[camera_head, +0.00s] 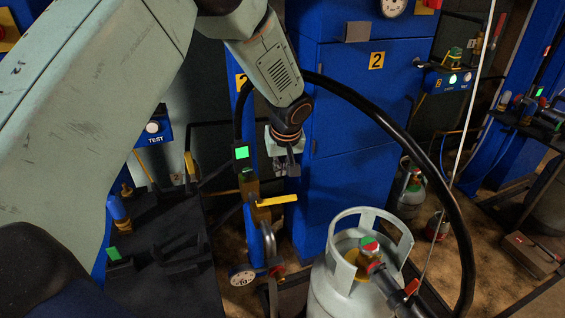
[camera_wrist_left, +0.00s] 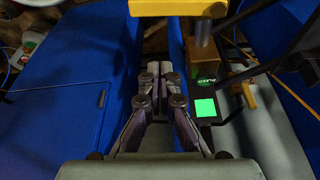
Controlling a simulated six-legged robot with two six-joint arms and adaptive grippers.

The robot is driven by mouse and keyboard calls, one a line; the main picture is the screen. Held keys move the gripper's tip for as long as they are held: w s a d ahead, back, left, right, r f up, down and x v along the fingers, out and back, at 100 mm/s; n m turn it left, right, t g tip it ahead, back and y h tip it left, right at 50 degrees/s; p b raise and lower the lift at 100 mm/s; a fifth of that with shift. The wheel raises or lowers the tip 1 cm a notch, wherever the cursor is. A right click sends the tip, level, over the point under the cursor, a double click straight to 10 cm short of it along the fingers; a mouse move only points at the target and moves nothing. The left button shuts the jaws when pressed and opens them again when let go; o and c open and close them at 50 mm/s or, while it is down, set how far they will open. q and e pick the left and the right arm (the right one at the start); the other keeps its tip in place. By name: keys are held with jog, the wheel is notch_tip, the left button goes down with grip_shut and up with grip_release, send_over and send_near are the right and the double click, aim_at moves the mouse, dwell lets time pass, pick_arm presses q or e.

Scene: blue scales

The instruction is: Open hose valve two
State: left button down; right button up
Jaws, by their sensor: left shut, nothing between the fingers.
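The hose valve is a brass body (camera_head: 250,188) with a yellow lever handle (camera_head: 277,200), below a small box with a green light (camera_head: 241,152). The lever sticks out to the right, roughly level. In the wrist view the yellow lever (camera_wrist_left: 178,7) crosses the top edge, and the brass body (camera_wrist_left: 203,55) is right of the fingers. My left gripper (camera_head: 287,170) is shut and empty, above the lever and apart from it. Its closed fingers also show in the wrist view (camera_wrist_left: 160,70). My right gripper is in neither view.
A blue cabinet (camera_head: 350,130) marked "2" stands behind. A thick black hose (camera_head: 410,140) arches over a grey gas cylinder (camera_head: 330,285) at the front. A pressure gauge (camera_head: 242,276) hangs below the valve. A dark bench (camera_head: 170,270) is at the left.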

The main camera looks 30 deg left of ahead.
aim_at(277, 200)
pick_arm(q)
jog(key=f, duration=0.1)
jog(key=s+d+f+b, duration=0.1)
jog(key=f, duration=0.2)
jog(key=shift+s+d+f+b, duration=0.3)
jog(key=shift+s+f+b, duration=0.05)
jog(key=shift+b, duration=0.05)
dwell(0.5)
